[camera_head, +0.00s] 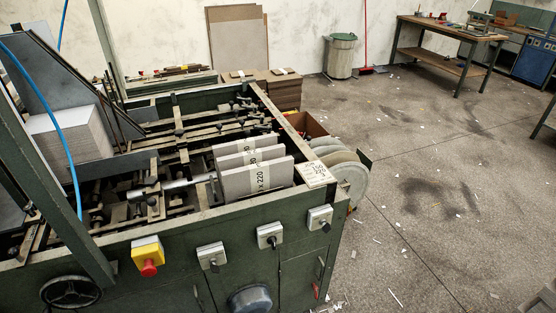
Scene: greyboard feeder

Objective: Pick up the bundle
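Three grey board bundles stand upright on edge, one behind another, at the near right part of the green machine. The front bundle (238,182) carries a pale printed band reading something like "x 220". The middle bundle (230,161) and the back bundle (226,147) are partly hidden behind it and have similar bands. Neither of my grippers is in view, and nothing touches the bundles.
The green machine (190,223) fills the left and centre, with rails, switch boxes and a red stop button (149,268). A printed card (314,174) lies beside the bundles, near round discs (352,178). Littered open floor (430,200) lies right; a workbench (445,40) stands behind.

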